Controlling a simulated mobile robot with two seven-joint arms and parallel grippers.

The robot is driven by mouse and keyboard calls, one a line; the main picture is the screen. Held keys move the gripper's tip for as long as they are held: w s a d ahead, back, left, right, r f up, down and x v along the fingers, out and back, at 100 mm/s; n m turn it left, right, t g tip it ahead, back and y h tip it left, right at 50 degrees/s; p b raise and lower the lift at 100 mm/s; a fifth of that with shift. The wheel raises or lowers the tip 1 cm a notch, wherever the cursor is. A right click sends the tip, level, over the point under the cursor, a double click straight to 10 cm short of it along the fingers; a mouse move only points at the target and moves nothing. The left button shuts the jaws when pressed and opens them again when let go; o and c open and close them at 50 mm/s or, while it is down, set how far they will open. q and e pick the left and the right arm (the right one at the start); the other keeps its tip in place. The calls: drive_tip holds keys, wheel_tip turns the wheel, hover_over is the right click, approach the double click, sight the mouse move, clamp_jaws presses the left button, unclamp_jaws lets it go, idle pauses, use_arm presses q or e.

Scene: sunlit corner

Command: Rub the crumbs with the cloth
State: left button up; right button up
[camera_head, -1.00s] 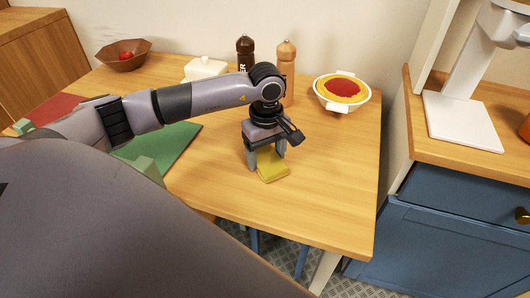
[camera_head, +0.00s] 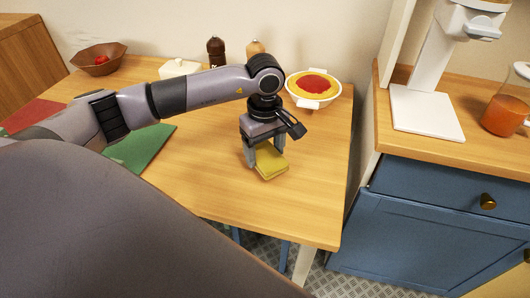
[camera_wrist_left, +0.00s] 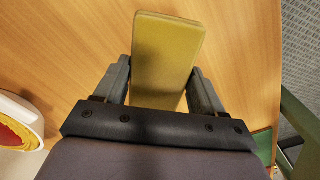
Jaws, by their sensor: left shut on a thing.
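The yellow folded cloth (camera_head: 270,161) is between the fingers of my left gripper (camera_head: 265,157), over the right part of the wooden table. In the left wrist view the cloth (camera_wrist_left: 165,60) sticks out past the fingertips of the left gripper (camera_wrist_left: 163,85), which is shut on it. I cannot tell whether the cloth touches the tabletop. I see no crumbs in either view; any under the cloth or arm are hidden. My right gripper is not in view.
On the wooden table (camera_head: 215,186) stand a pie in a white dish (camera_head: 314,89), two mills (camera_head: 216,50), a white butter dish (camera_head: 180,68) and a brown bowl (camera_head: 99,59). Green (camera_head: 143,150) and red mats lie left. A blue cabinet (camera_head: 430,215) stands right, beyond a gap.

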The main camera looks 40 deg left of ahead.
use_arm(q)
drive_tip(key=shift+r+p, duration=1.5)
drive_tip(key=shift+r, duration=1.2)
